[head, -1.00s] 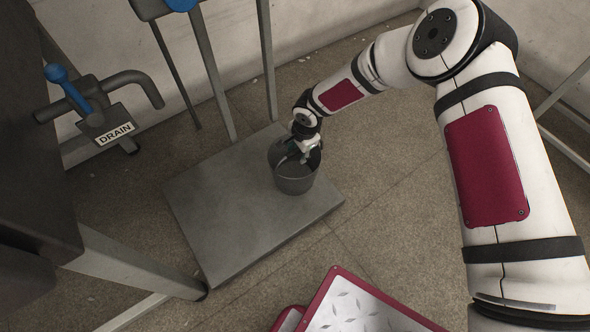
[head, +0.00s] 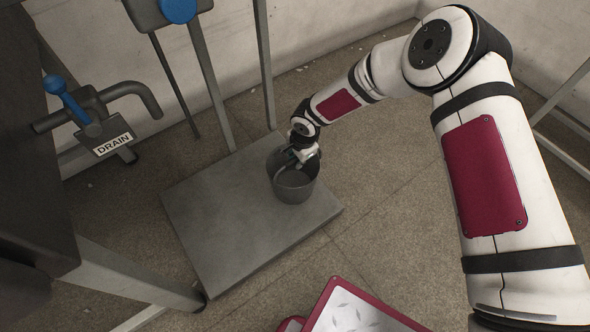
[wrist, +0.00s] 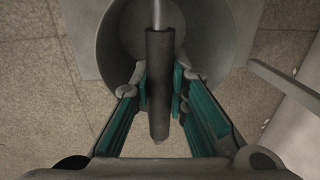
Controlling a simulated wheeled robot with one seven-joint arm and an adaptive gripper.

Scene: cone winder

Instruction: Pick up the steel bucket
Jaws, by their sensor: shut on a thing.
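The steel bucket (head: 294,190) is a round grey pail at the right part of a flat grey platform (head: 220,225) in the head view. I cannot tell whether its base touches the platform or is slightly above it. In the wrist view, the bucket (wrist: 215,45) fills the upper middle. A dark cylindrical handle grip (wrist: 160,75) runs between the green finger pads. My gripper (wrist: 160,98) is shut on that grip. In the head view, my gripper (head: 303,153) is at the bucket's upper back rim and partly hides it.
A drain valve (head: 105,125) with a blue lever is at the left, beside a dark machine body. Grey uprights (head: 212,90) stand behind the platform. A machine leg (head: 140,275) lies to its front left. Bare floor (head: 400,225) is open to the right.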

